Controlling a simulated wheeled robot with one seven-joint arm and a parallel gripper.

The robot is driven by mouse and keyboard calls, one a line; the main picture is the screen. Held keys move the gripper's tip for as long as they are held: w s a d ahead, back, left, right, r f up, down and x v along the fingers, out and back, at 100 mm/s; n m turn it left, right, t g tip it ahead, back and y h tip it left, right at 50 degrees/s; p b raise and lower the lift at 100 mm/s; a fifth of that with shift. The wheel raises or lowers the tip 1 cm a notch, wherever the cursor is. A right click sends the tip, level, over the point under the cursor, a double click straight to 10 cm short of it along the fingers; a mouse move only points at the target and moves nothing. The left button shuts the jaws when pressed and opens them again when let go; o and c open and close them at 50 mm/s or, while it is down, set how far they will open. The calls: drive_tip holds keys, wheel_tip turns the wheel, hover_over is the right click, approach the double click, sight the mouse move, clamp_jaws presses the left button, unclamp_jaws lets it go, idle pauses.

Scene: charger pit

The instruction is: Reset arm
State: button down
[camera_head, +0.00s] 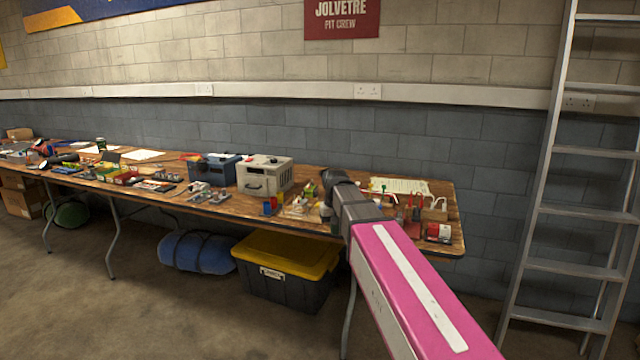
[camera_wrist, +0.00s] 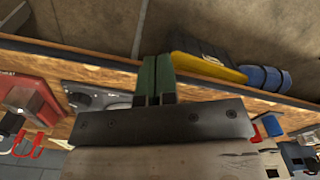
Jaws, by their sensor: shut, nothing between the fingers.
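My gripper (camera_wrist: 156,62) shows in the wrist view with its two green fingers together, shut and empty. It points toward the table's front edge, with the floor beyond it. In the head view my pink arm reaches from the lower right over the right part of the long wooden table (camera_head: 225,208). The arm hides part of the tabletop, and I cannot make out the fingers clearly there.
A grey-white box (camera_head: 265,175) and a blue box (camera_head: 213,168) stand on the cluttered table. A yellow-lidded crate (camera_head: 285,255) and a blue roll (camera_head: 198,251) lie beneath. A ladder (camera_head: 545,180) stands at right. The floor at left front is clear.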

drive_tip(key=s+d+f, duration=0.7)
drive_tip(key=s+f, duration=0.1)
drive_tip(key=f, duration=0.3)
drive_tip(key=s+d+f+m, duration=0.1)
drive_tip(key=s+d+f, duration=0.6)
drive_tip(key=f, duration=0.4)
drive_tip(key=shift+s+f+m, duration=0.2)
drive_tip(key=shift+s+m, duration=0.1)
drive_tip(key=shift+s, duration=0.35)
